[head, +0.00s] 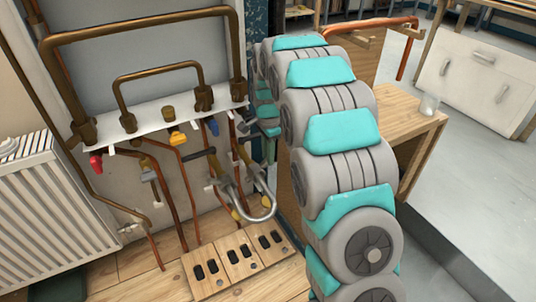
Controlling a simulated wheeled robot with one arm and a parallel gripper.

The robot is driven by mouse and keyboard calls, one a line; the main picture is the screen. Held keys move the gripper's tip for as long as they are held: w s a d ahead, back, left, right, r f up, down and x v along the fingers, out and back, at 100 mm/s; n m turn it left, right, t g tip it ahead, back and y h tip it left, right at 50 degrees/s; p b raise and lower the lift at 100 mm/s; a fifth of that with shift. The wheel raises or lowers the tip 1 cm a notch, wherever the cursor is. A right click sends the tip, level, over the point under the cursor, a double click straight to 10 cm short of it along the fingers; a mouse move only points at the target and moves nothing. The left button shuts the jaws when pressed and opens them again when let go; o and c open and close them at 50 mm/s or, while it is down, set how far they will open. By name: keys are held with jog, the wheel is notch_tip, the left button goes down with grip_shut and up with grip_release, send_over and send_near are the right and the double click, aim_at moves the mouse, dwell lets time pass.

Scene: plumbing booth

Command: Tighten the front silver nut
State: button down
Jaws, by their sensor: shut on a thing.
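My gripper (244,128) is small and dark at the end of my arm, just below the right end of the white manifold shelf. It is shut at a copper pipe's fitting that looks like the front silver nut. The jaws and my arm mostly hide this nut, so its thread and seating cannot be made out. Other silver fittings (213,187) sit lower on the pipes, left of a bent silver pipe (268,208).
Brass pipes (140,28) rise above the white shelf (150,112). Red (96,162), yellow (178,138) and blue handles crowd below it. A radiator (50,205) stands left, a slotted wooden block (238,262) on the floor, a wooden bench (400,108) right. Open floor lies far right.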

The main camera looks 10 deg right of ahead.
dwell(0.4)
jog(key=shift+w+d+f+g+y+p, duration=0.15)
jog(key=shift+d+f+y+p, duration=0.15)
jog(key=shift+y, duration=0.3)
jog(key=shift+d+f+g+y+p, duration=0.2)
jog(key=shift+y+p, duration=0.2)
jog(key=shift+y, duration=0.2)
jog(key=shift+w+d+f+g+y+p, duration=0.1)
jog(key=shift+d+f+g+y+p, duration=0.15)
jog(key=shift+y, duration=0.3)
jog(key=shift+w+d+f+y+p, duration=0.1)
jog(key=shift+d+f+y+p, duration=0.1)
jog(key=shift+f+y, duration=0.25)
jog(key=shift+r, duration=0.1)
jog(key=c, duration=0.7)
grip_release()
jog(key=shift+s, duration=0.1)
jog(key=shift+v, duration=3.85)
